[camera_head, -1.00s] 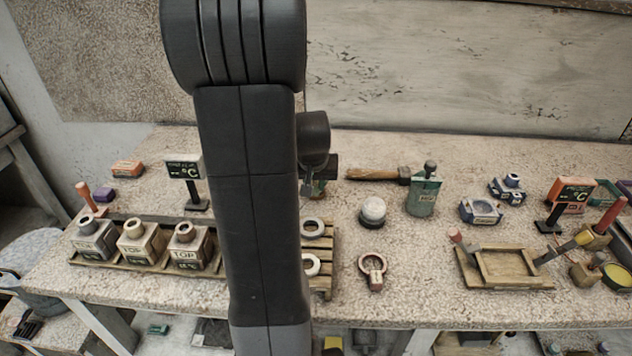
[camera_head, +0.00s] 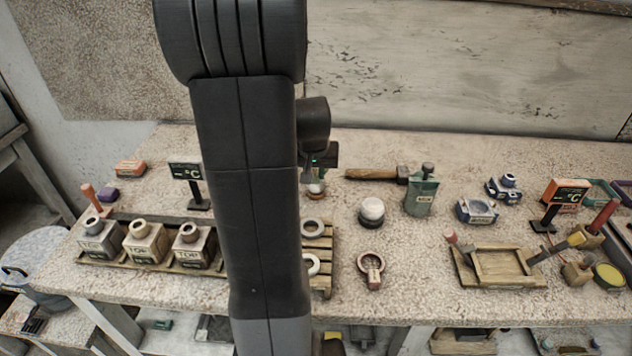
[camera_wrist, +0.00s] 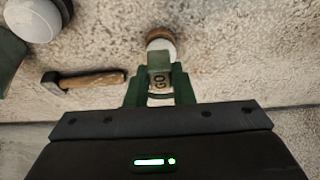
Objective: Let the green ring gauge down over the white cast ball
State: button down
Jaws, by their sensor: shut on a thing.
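My gripper (camera_wrist: 160,80) is shut on the green ring gauge (camera_wrist: 159,84), whose block marked "GO" shows between the fingertips in the wrist view. Its full ring outline cannot be made out. A white ball (camera_wrist: 165,47) on a brown base lies just beyond the fingertips, partly hidden behind the gauge. In the head view this ball (camera_head: 316,187) sits beneath my gripper (camera_head: 322,165), beside my dark arm, which hides part of the area. A second white ball (camera_head: 372,209) rests on a dark base to the right; it shows at the top left of the wrist view (camera_wrist: 34,17).
A hammer (camera_head: 374,174) lies behind the second ball, with a green container (camera_head: 421,197) to its right. A slatted rack with pale rings (camera_head: 313,228) and a reddish ring gauge (camera_head: 371,266) lie in front. A wooden frame (camera_head: 500,283) stands at right.

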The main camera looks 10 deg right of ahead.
jog(key=shift+r+p, duration=1.05)
jog(key=shift+r, duration=0.55)
